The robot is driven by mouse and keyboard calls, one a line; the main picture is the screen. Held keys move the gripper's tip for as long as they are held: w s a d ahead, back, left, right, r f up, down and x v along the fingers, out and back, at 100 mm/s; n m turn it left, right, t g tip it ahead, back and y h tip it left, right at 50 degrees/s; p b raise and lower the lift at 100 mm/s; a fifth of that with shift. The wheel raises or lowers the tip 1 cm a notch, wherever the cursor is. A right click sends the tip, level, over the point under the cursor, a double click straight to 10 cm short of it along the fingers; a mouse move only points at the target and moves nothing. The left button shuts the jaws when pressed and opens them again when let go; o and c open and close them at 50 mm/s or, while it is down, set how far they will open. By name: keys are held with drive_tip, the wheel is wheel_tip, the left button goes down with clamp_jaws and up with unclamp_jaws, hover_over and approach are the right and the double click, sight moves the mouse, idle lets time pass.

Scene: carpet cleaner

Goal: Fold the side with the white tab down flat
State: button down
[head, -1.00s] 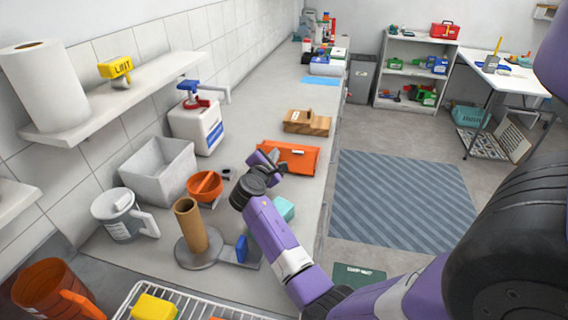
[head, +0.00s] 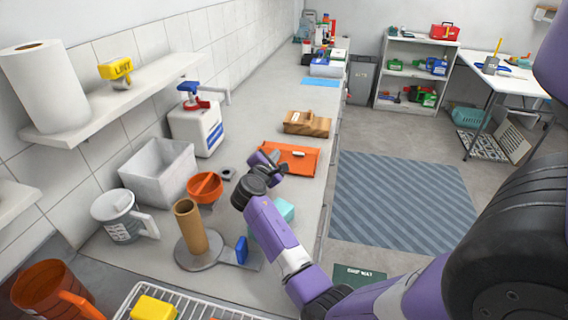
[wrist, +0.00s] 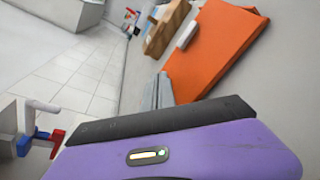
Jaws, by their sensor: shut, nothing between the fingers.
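The orange folding piece (head: 306,163) lies on the long grey counter, and its white tab (head: 299,154) shows on its upper surface. In the wrist view the orange piece (wrist: 222,52) is a broad panel, with the white tab (wrist: 187,34) at its left edge. I cannot tell whether the tab side lies fully flat. My gripper (head: 275,162) is shut and empty at the left part of the orange piece. In the wrist view its grey fingertips (wrist: 165,90) are beside the panel's near left corner; contact is unclear. My wrist hides part of the piece.
An orange bowl (head: 205,188), a grey bin (head: 160,172) and a white jug with a pump (head: 197,128) stand to the left. A teal block (head: 285,210) is partly behind my arm. The counter beyond the wooden block has free room.

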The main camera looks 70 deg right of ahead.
drive_tip(key=shift+p+v, duration=1.85)
drive_tip(key=shift+v, duration=1.85)
